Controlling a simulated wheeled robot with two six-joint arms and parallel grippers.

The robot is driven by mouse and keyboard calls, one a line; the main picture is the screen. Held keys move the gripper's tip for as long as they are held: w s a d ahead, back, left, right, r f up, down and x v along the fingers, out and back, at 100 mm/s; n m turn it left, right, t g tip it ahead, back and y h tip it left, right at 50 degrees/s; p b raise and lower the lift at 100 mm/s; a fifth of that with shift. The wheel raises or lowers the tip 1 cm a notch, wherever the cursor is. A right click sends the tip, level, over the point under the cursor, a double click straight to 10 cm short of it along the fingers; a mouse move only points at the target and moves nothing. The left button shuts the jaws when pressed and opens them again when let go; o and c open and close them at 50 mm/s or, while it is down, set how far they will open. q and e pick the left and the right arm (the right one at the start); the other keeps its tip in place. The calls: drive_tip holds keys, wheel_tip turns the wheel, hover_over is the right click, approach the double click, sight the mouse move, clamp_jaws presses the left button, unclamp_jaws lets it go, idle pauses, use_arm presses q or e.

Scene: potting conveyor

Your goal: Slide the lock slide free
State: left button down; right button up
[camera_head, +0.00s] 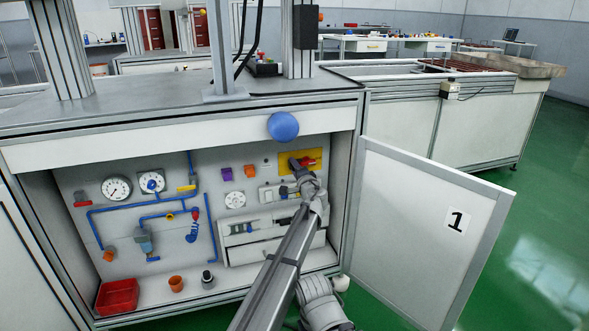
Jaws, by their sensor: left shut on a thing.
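My left gripper (301,174) reaches into the open cabinet, its fingers at the yellow plate (286,166) on the back panel. It is shut on a small red piece (309,162) in front of this plate, which I take to be the lock slide. The red piece shows just past the fingers, and the rest is hidden behind them. I cannot tell how far it sits along its track. My right gripper is not in view.
The cabinet door (425,225), marked 1, stands open at the right. Blue pipes (125,208) and gauges (117,189) fill the panel's left. A red bin (117,297) and an orange cup (176,284) stand on the cabinet floor. A blue knob (283,126) protrudes above the opening.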

use_arm(q)
drive_tip(key=shift+s, duration=0.1)
drive_tip(key=a, duration=0.1)
drive_tip(key=s+a, duration=0.1)
drive_tip(key=a, duration=0.1)
drive_tip(key=shift+a+f, duration=0.1)
drive_tip(key=c, duration=0.7)
unclamp_jaws()
drive_tip(key=shift+a, duration=0.1)
